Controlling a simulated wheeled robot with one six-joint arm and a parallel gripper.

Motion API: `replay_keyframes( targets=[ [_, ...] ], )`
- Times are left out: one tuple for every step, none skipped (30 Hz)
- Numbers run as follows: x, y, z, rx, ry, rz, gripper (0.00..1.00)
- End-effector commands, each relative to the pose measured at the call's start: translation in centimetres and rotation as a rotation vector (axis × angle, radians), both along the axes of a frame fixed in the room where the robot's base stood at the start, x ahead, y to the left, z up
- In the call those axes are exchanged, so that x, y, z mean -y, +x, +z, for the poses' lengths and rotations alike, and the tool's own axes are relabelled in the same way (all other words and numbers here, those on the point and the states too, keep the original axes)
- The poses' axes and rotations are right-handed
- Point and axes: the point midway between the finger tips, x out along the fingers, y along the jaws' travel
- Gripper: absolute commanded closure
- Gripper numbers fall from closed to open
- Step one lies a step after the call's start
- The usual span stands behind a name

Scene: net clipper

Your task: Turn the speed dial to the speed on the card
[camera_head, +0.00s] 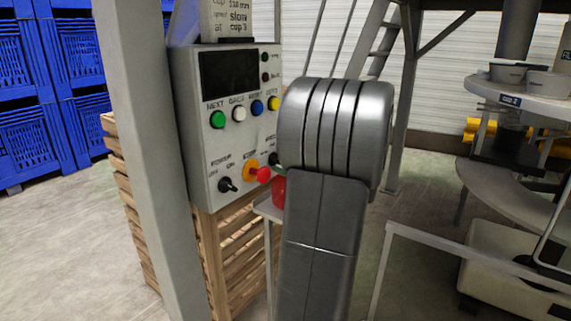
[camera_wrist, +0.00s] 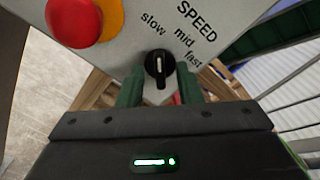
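The control box (camera_head: 205,160) stands left of centre in the head view. The black speed dial (camera_wrist: 158,70) shows in the wrist view under the labels slow, mid and fast. My gripper (camera_wrist: 160,86) is open, with one green finger on each side of the dial's lower part. I cannot tell whether they touch it. In the head view my arm hides most of the dial and gripper.
A red stop button (camera_wrist: 72,20) on a yellow base sits close left of the dial. A toggle knob (camera_head: 228,185) and several coloured buttons are on the same box. A grey post (camera_head: 148,160) stands left; metal railing (camera_head: 470,255) is at right.

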Motion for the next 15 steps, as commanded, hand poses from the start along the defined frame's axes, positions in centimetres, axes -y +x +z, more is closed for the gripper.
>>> replay_keyframes(
  targets=[
    [0.0, 0.0, 0.0, 0.000, 0.000, 0.000, 0.68],
    [0.1, -0.1, 0.0, 0.000, 0.000, 0.000, 0.68],
    [0.3, -0.2, 0.0, 0.000, 0.001, -0.001, 0.68],
    [0.5, -0.3, 0.0, 0.000, 0.000, -0.001, 0.68],
    [0.7, -0.4, 0.0, 0.000, 0.000, -0.001, 0.68],
    [1.1, -0.7, 0.0, 0.000, 0.000, -0.003, 0.68],
    [1.5, -1.0, 0.0, 0.000, -0.001, -0.004, 0.68],
    [1.9, -1.3, 0.0, 0.000, 0.000, -0.004, 0.68],
    [2.5, -1.7, 0.0, 0.000, 0.001, -0.005, 0.68],
    [3.0, -2.1, 0.0, 0.000, 0.000, -0.006, 0.68],
    [3.6, -2.5, 0.0, 0.000, 0.001, -0.005, 0.68],
    [4.3, -3.0, 0.0, 0.000, 0.000, -0.006, 0.68],
    [4.9, -3.4, 0.0, 0.000, 0.000, -0.006, 0.68],
    [5.5, -3.8, 0.0, 0.000, 0.000, -0.006, 0.68],
    [6.2, -4.3, 0.0, 0.000, 0.000, -0.006, 0.68]
  ],
)
